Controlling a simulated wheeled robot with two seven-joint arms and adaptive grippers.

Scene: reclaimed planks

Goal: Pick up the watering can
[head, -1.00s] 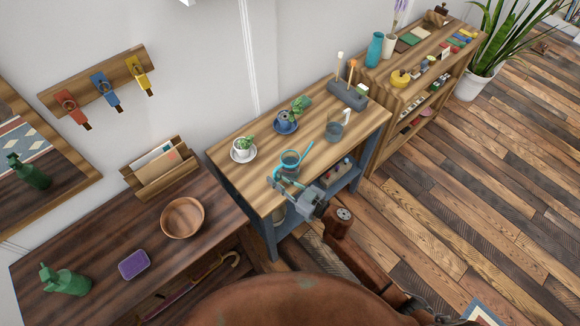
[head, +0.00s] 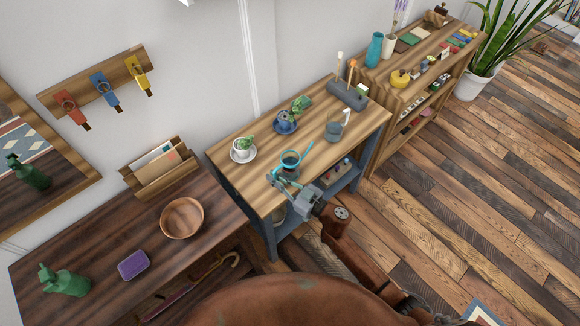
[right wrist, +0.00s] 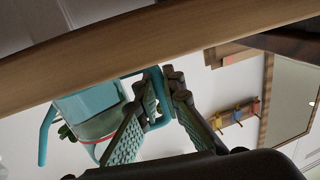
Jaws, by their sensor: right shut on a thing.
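The watering can (head: 290,163) is light blue with a bright blue rim and handle. It is at the front of the wooden bench (head: 252,188) in the head view. My right gripper (head: 277,182) is at the can's near side, shut on its handle. In the right wrist view the fingertips (right wrist: 164,88) close around the blue handle, with the can's body (right wrist: 88,112) to the left. The bench edge (right wrist: 150,50) hides part of the can there, and I cannot tell whether its base touches the bench. My left gripper is not in view.
On the bench stand a white potted plant (head: 243,150), a blue pot (head: 286,123), a clear jug (head: 334,130) and a grey holder (head: 347,97). A darker desk at left carries a wooden bowl (head: 182,218). The bench's front left corner is bare.

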